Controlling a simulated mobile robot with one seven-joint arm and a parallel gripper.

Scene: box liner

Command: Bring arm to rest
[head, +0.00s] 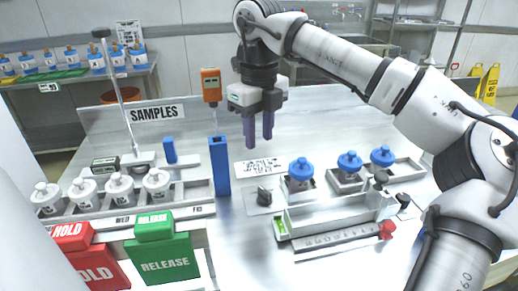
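My gripper (259,136) hangs above the middle of the metal bench (340,107), pointing down. Its two purple fingers are spread apart with nothing between them. It is open and empty, a little behind a tall blue block (220,167) and a white label card in the picture. My arm reaches in from the right side, bent over the bench. The fingers appear clear of the bench top, though the exact height is hard to tell.
White-lidded jars (120,190) stand in a rack at left, before a SAMPLES sign (150,114). Blue-lidded jars (301,171) stand at right. A grey tray (335,214) lies in front. Red HOLD (95,268) and green RELEASE (163,260) boxes are front left. The back right bench is clear.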

